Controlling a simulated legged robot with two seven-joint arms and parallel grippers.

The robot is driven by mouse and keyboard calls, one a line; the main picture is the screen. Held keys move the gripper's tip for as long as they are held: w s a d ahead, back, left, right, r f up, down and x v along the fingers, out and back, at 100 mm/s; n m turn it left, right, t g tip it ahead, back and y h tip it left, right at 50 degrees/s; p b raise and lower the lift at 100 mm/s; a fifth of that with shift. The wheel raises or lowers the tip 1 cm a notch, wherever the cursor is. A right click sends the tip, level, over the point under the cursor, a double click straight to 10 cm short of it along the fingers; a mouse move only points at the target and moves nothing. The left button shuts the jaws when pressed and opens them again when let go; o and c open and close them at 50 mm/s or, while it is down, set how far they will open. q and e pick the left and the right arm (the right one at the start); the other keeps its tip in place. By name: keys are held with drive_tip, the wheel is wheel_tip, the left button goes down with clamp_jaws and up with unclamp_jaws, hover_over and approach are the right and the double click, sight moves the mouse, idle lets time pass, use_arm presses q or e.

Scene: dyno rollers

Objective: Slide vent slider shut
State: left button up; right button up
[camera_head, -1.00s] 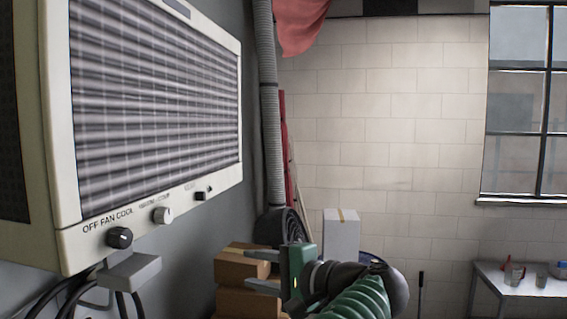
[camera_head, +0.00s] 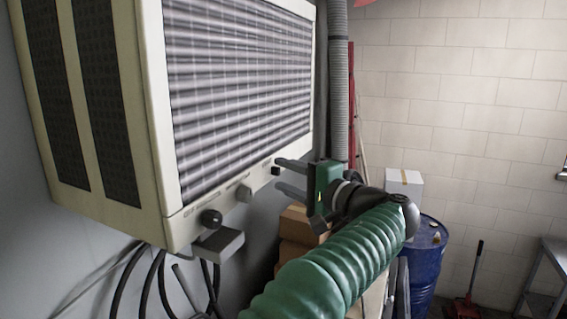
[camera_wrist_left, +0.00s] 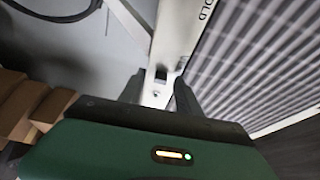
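The vent slider (camera_head: 275,171) is a small black tab on the lower front edge of the cream wall unit (camera_head: 165,130), near its right end. It also shows in the left wrist view (camera_wrist_left: 161,74) as a dark square on the pale panel. My left gripper (camera_head: 280,174) is open and empty. Its two grey fingers point at the panel, one above and one below the slider's height. In the left wrist view the slider appears between the fingertips (camera_wrist_left: 159,80). I cannot tell whether either finger touches it. My right gripper is not in view.
A grey box (camera_head: 220,245) and black cables hang below. Cardboard boxes (camera_head: 298,225) and a blue barrel (camera_head: 425,265) stand behind my arm.

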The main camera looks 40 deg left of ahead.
use_arm(q)
drive_tip(key=shift+a, duration=0.4)
drive_tip(key=shift+w+d, duration=0.15)
drive_tip(key=shift+d, duration=0.15)
drive_tip(key=shift+c, duration=0.8)
clamp_jaws()
